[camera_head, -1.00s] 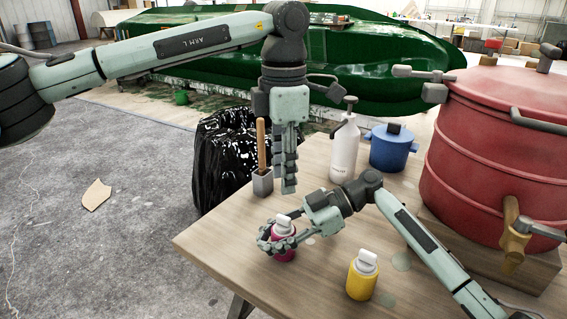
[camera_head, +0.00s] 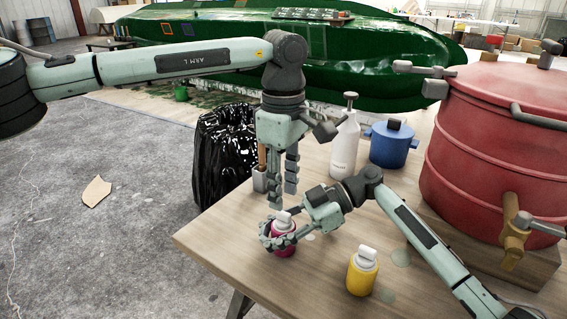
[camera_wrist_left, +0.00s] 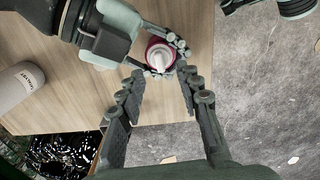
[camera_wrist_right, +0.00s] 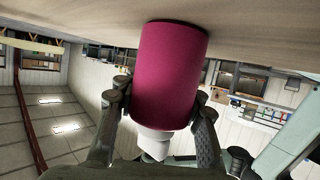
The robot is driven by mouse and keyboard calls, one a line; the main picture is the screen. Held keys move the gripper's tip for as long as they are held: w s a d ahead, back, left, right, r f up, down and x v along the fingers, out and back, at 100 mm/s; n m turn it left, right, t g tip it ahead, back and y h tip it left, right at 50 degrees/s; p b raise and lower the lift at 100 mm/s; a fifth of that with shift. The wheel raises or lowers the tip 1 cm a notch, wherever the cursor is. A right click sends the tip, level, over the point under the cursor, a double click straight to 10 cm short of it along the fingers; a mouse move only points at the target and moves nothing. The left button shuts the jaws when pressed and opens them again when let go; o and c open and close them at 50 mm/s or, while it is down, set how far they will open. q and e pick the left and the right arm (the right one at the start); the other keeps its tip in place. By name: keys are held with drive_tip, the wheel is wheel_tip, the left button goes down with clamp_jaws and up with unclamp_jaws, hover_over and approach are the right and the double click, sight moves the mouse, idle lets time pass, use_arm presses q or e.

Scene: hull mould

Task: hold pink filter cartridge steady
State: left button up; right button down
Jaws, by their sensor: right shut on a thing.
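The pink filter cartridge (camera_head: 284,246) stands near the front left edge of the wooden table, its white cap up. My right gripper (camera_head: 279,236) is shut around it from the right. In the right wrist view the pink cartridge (camera_wrist_right: 168,75) sits between my right fingers (camera_wrist_right: 160,115). My left gripper (camera_head: 283,190) points down above and behind the cartridge, its fingers apart with nothing between them. In the left wrist view the cartridge's white cap (camera_wrist_left: 160,58) shows just beyond the open left fingertips (camera_wrist_left: 158,78).
A yellow bottle (camera_head: 361,275) stands to the right on the table (camera_head: 225,242). A white bottle (camera_head: 344,150), a blue pot (camera_head: 391,146) and a large red vessel (camera_head: 490,160) stand behind. A grey holder (camera_head: 260,180) is partly behind my left gripper. A black bag-lined bin (camera_head: 222,155) stands beside the table.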

sight(284, 212)
use_arm(q)
drive_tip(key=shift+f, duration=2.35)
clamp_jaws()
drive_tip(key=shift+r, duration=0.25)
drive_tip(key=shift+r, duration=0.95)
drive_tip(key=shift+r, duration=0.1)
